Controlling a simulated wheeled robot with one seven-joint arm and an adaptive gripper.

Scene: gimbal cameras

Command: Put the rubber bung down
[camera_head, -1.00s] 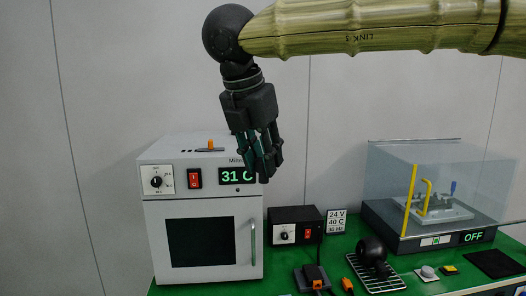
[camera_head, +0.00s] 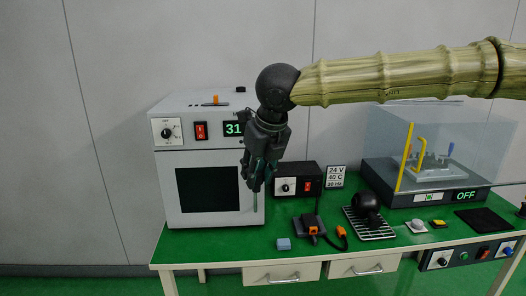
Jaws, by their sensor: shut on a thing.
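My gripper (camera_head: 257,180) hangs fingers down in front of the right side of the white oven (camera_head: 210,222), above the green bench. Its fingers are closed together, and what they grip is too small and dark to make out. I cannot clearly see the rubber bung; the fingers hide whatever is between them. The gripper covers part of the oven's "31" display (camera_head: 233,129) and its door edge. A small dark round piece (camera_head: 240,89) is on the oven top; I cannot tell what it is.
The green bench (camera_head: 220,245) has bare room in front of the oven.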

